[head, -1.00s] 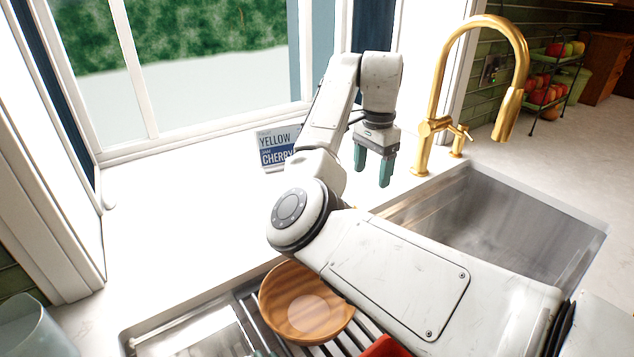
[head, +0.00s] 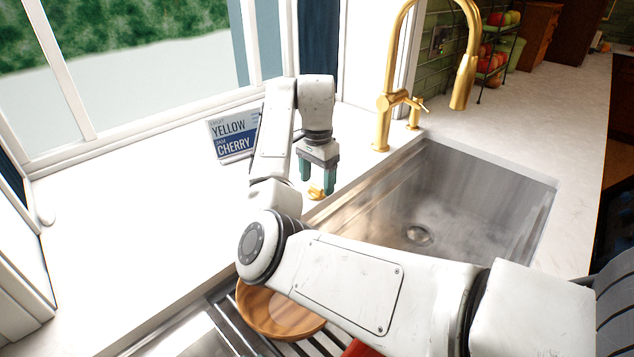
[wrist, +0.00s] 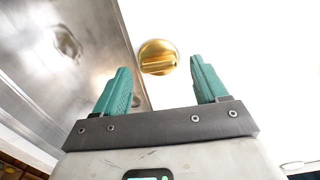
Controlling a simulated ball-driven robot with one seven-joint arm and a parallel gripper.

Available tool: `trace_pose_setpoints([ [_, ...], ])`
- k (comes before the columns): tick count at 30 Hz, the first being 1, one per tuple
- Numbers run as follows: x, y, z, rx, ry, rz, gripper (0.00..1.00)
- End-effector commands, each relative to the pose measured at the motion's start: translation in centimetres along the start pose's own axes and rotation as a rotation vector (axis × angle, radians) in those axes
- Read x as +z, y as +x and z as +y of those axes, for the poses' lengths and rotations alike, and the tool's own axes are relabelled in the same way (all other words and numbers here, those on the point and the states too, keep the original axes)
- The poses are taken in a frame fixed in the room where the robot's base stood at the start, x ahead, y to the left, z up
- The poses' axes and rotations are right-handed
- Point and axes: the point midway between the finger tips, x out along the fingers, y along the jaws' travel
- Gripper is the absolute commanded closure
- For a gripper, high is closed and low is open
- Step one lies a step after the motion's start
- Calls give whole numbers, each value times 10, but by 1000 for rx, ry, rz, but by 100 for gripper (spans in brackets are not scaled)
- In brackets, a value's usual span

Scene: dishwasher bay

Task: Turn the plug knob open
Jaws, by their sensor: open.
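The plug knob (head: 316,192) is a small round gold knob on the white counter by the sink's back edge. In the wrist view the knob (wrist: 158,57) shows a raised grip bar running across its face. My gripper (head: 318,188) has green fingers pointing down and is at the knob. In the wrist view my gripper (wrist: 160,75) is open and empty, with the knob showing between and beyond the two fingertips. I cannot tell how high the fingertips are above it.
The steel sink (head: 470,190) with its drain (head: 418,235) lies right of the knob. A gold faucet (head: 385,110) stands behind it. A sign (head: 233,135) reading YELLOW CHERRY stands left of my arm.

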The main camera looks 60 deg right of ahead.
Motion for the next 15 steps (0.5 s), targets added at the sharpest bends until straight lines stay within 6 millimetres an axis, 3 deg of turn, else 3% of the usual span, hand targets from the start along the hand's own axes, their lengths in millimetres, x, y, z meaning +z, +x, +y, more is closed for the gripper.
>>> trace_pose_setpoints([
  [12, 0, 10, 0, 1, 0, -1, 28],
  [15, 0, 9, 0, 1, 0, -1, 36],
])
